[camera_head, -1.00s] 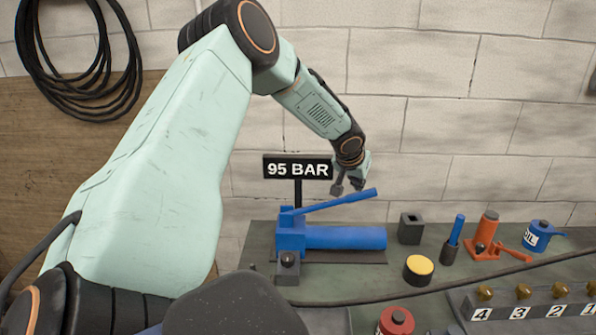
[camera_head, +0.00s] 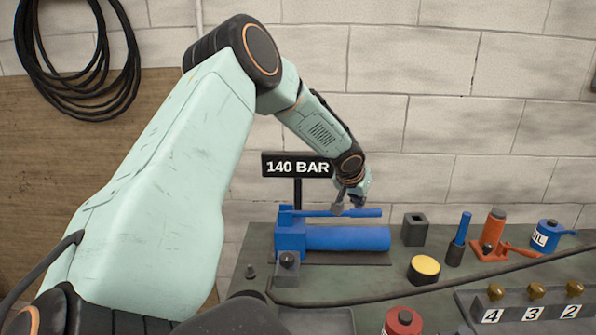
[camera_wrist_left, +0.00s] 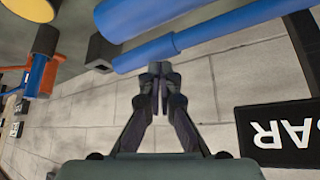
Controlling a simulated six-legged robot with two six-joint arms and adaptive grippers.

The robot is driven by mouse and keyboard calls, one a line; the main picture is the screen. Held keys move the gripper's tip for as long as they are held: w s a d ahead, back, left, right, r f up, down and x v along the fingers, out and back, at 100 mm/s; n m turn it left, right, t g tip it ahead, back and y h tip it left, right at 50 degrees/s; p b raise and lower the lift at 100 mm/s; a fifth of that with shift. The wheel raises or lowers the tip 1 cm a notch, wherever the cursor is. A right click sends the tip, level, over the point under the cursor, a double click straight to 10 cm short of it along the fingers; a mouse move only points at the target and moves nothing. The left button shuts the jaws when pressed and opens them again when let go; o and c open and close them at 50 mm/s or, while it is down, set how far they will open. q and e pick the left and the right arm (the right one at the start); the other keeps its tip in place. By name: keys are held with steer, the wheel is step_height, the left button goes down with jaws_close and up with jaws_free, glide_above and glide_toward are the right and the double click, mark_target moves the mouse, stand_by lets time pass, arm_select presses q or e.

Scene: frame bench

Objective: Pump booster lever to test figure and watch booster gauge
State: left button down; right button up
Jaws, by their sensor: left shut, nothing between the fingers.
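The blue booster pump (camera_head: 345,238) stands on the bench with its blue lever (camera_head: 315,212) lying about level just above the cylinder. The booster gauge (camera_head: 297,167), a black sign on a post behind the pump, reads 140 BAR. My left gripper (camera_head: 350,207) is at the lever's outer part, shut with nothing between its fingers. In the left wrist view the shut fingertips (camera_wrist_left: 158,68) are close against the blue lever (camera_wrist_left: 205,35); whether they touch cannot be told. My right gripper is not in view.
Right of the pump are a grey square block (camera_head: 414,229), a yellow-topped button (camera_head: 424,269), a blue-handled tool (camera_head: 459,240), an orange jack (camera_head: 492,232) and a blue oil can (camera_head: 548,235). A red-topped cylinder (camera_head: 402,321) and a numbered valve block (camera_head: 530,310) are in front.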

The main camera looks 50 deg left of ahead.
arm_select(q)
steer(key=shift+r+p, duration=2.05)
steer(key=shift+r, duration=1.15)
step_height(320, 180, up, 5)
steer(key=p, duration=0.3)
steer(key=shift+p, duration=0.35)
steer(key=shift+f, duration=0.1)
